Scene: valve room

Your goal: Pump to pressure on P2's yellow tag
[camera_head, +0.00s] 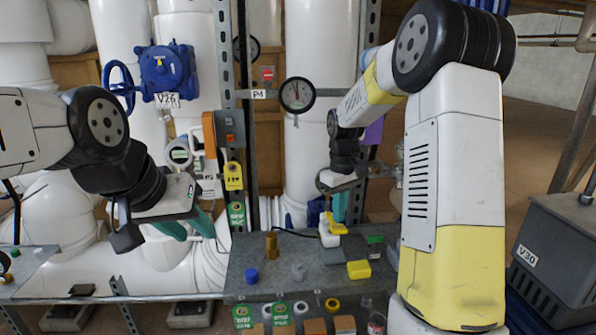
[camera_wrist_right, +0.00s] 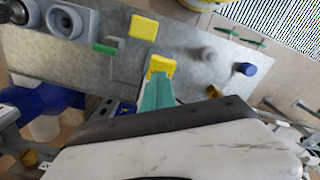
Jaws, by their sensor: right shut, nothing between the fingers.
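My right gripper (camera_head: 338,215) is shut and empty, pointing down above the grey metal bench. Its teal fingertips (camera_wrist_right: 157,92) are at or just above a yellow piece (camera_head: 335,222), which also shows in the right wrist view (camera_wrist_right: 161,66); contact is unclear. My left gripper (camera_head: 190,228) has its teal fingers apart and empty, left of the bench. A yellow tag (camera_head: 233,176) hangs on the post, its writing too small to read. A round dial gauge (camera_head: 297,95) is beside a label that seems to read P4 (camera_head: 258,94). A smaller gauge (camera_head: 180,154) is further left. I cannot identify P2 or the pump.
The bench (camera_head: 240,262) carries a brass cylinder (camera_head: 271,246), a blue knob (camera_head: 252,275) and a yellow block (camera_head: 358,269). A blue valve labelled V26 (camera_head: 165,70) stands behind my left arm. A grey box labelled V30 (camera_head: 555,250) is at right.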

